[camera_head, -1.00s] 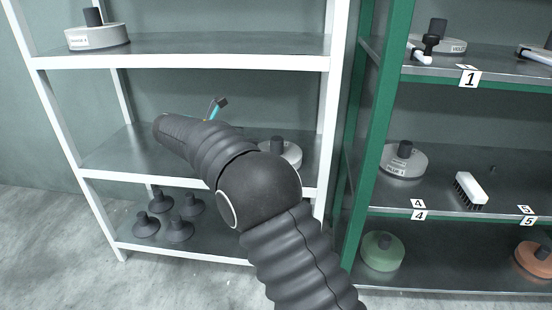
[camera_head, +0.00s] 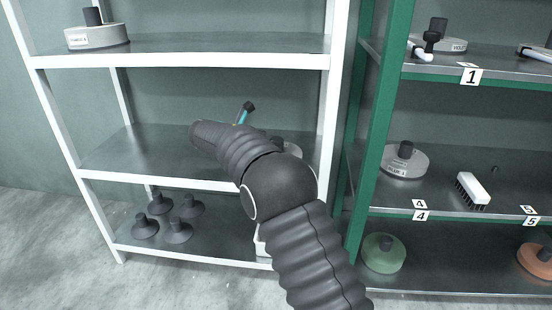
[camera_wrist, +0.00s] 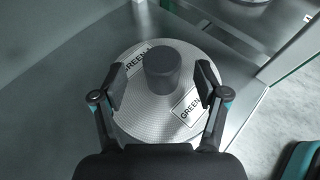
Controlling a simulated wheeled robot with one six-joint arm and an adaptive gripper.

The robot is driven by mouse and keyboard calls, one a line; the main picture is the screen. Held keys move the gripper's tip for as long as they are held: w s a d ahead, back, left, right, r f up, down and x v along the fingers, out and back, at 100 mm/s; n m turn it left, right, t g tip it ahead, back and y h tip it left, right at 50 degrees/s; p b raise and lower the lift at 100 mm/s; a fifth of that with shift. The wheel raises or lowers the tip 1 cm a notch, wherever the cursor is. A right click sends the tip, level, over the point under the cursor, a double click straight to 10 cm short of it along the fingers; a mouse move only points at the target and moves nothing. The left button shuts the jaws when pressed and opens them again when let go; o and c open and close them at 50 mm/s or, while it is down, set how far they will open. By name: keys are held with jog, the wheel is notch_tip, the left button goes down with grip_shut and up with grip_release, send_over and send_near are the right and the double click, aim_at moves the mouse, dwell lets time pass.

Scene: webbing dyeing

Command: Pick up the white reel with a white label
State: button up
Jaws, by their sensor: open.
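A white reel (camera_wrist: 140,118) with a black knob (camera_wrist: 162,72) fills the middle of the wrist view. It bears white labels reading "GREEN". My gripper (camera_wrist: 162,82) is open, with one finger on each side of the knob and above the reel's disc; I cannot tell whether they touch it. In the head view a pale reel (camera_head: 293,149) on the middle shelf of the white rack is mostly hidden behind my arm. Another white reel with a white label (camera_head: 97,37) stands on the rack's top shelf at the left.
The white rack's middle shelf (camera_head: 130,150) is bare at the left. Several dark cone-shaped pieces (camera_head: 179,232) stand on its bottom shelf. The green rack (camera_head: 362,150) at the right holds a labelled reel (camera_head: 404,163), a brush (camera_head: 472,190), a green reel (camera_head: 384,254) and an orange reel (camera_head: 537,260).

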aim_at(277, 139)
jog(key=x, duration=0.3)
jog(key=shift+w+d+f, duration=0.1)
jog(key=shift+w+d, duration=0.05)
jog(key=shift+d, duration=0.2)
grip_shut()
